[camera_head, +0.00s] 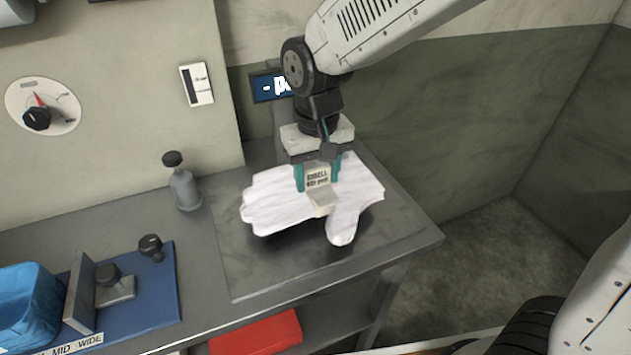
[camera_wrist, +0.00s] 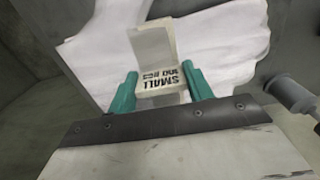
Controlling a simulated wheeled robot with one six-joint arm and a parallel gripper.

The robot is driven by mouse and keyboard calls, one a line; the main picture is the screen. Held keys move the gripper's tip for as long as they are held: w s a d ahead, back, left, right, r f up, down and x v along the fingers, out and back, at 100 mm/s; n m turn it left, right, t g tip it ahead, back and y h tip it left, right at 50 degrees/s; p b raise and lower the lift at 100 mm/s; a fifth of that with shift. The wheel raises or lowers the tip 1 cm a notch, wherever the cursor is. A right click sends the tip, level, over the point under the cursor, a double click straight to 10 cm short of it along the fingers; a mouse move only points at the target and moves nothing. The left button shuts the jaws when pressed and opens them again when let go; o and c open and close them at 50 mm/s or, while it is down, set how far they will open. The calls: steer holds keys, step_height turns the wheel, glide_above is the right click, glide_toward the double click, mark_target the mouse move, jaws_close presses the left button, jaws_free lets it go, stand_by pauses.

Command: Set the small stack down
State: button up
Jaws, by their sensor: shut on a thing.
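The small stack (camera_head: 275,203) is a layered pile of white gloves, fingers toward the left and thumb toward the front in the head view. A pale clip with a printed label (camera_head: 318,178) sits on it; in the wrist view the label (camera_wrist: 160,78) reads "SMALL". My gripper (camera_head: 317,186) points down, its teal fingers shut on the clip from both sides. The stack is over the grey plate (camera_head: 245,280) on the bench. A dark shadow shows under its front edge; I cannot tell whether it touches the plate.
A small grey bottle (camera_head: 185,188) stands left of the plate. A blue mat (camera_head: 150,300) with a metal fixture (camera_head: 85,290) and a blue bin (camera_head: 28,305) lie farther left. A red box (camera_head: 255,335) is on the lower shelf. The plate's front strip is bare.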

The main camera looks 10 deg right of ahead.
mark_target(316, 184)
steer(key=shift+w, duration=0.55)
steer(key=shift+w+f, duration=0.2)
steer(key=shift+f, duration=1.6)
steer(key=shift+f, duration=0.1)
steer(key=shift+f, duration=0.1)
steer(key=o, duration=1)
step_height(316, 184, up, 12)
steer(key=shift+r, duration=0.2)
